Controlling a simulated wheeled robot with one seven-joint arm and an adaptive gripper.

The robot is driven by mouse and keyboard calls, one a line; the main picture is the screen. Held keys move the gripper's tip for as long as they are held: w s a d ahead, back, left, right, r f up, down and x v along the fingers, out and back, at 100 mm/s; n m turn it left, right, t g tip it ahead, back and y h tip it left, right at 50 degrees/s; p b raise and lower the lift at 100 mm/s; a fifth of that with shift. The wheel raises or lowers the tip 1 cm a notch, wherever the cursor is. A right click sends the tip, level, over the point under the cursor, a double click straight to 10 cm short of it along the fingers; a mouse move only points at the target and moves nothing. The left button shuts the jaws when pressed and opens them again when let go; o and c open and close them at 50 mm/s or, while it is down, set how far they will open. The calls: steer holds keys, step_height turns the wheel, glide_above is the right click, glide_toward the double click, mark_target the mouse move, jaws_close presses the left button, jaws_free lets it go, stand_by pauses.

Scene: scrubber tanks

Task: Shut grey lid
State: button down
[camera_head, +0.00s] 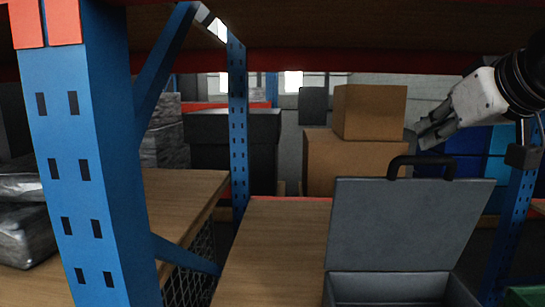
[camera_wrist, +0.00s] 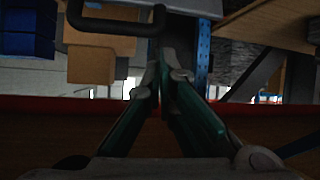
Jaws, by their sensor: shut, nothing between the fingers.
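The grey lid (camera_head: 405,225) stands open, upright and tilted slightly back, on a grey box (camera_head: 395,290) at the lower right of the head view. A black handle (camera_head: 421,160) sits on the lid's top edge. The handle (camera_wrist: 115,25) also shows at the top left of the wrist view, with a bit of the lid (camera_wrist: 190,6) beside it. My gripper (camera_head: 425,138) is at the upper right of the head view, just above and beside the handle, apparently apart from it. In the wrist view my gripper (camera_wrist: 160,68) has its fingertips together with nothing between them.
The box stands on a wooden shelf (camera_head: 265,250) framed by a blue upright (camera_head: 90,160) at left and another at right. A shelf beam (camera_head: 300,62) runs overhead. Cardboard boxes (camera_head: 350,160) stand behind the lid. A green bin (camera_head: 525,297) is at the lower right.

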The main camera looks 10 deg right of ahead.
mark_target(401, 156)
steer(key=x, duration=0.3)
steer(key=d+r+b+x, duration=0.1)
steer(key=x, duration=0.3)
steer(key=d+x, duration=0.1)
steer(key=x, duration=0.2)
steer(key=shift+w+r, duration=0.1)
steer(key=shift+w, duration=0.35)
steer(key=shift+s+a+b, duration=0.1)
steer(key=shift+s+b, duration=0.05)
steer(key=shift+b, duration=0.4)
